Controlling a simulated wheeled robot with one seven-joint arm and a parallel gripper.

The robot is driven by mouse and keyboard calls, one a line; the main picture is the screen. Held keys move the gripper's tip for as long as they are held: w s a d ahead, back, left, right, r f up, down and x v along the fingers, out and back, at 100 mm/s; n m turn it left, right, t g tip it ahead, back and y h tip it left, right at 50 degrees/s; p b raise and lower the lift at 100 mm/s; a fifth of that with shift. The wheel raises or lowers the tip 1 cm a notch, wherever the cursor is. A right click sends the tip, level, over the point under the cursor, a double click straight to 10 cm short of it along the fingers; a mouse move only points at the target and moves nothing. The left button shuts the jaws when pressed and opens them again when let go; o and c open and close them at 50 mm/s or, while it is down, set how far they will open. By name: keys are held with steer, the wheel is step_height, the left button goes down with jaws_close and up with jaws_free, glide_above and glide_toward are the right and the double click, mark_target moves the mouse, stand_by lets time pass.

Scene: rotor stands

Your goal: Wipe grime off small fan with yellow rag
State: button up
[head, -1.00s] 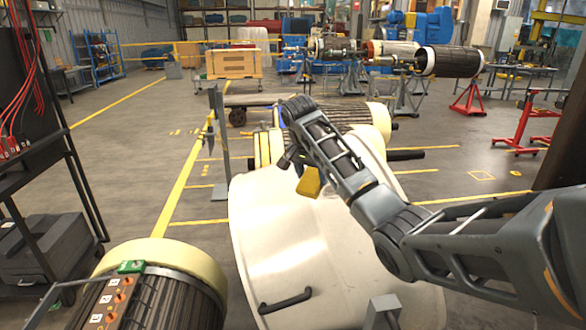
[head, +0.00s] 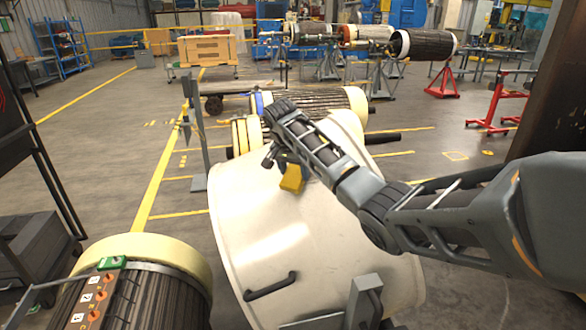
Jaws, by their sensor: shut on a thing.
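My gripper (head: 278,162) is at the middle of the head view, above the far part of a large cream-white drum (head: 265,235). It is shut on the yellow rag (head: 291,178), which hangs below the fingers as a small yellow block shape. The fingers are dark and partly hidden by my arm. The rag shows against the drum's top; I cannot tell whether it touches. I cannot make out a small fan or any grime on it.
A ribbed rotor with a green box (head: 112,262) lies at the front left. Behind the drum lies another cream-ended rotor (head: 357,103). A grey post (head: 190,130) stands left of it. Red stands (head: 443,82) are at the back right.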

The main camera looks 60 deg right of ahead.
steer(key=shift+b+x, duration=0.55)
steer(key=shift+x, duration=0.4)
stand_by(0.6)
steer(key=shift+d+r, duration=0.15)
steer(key=shift+s+d+r+p, duration=0.35)
steer(key=shift+s+r+p, duration=0.1)
steer(key=shift+p, duration=0.1)
steer(key=shift+s+d+r, duration=0.45)
steer(key=shift+s+d, duration=0.5)
steer(key=shift+s, duration=0.15)
steer(key=shift+s+d+r, duration=0.4)
steer(key=shift+s+d, duration=0.55)
steer(key=shift+s, duration=0.15)
steer(key=shift+s+d+r, duration=0.45)
steer(key=shift+s+d, duration=0.5)
steer(key=shift+s, duration=0.15)
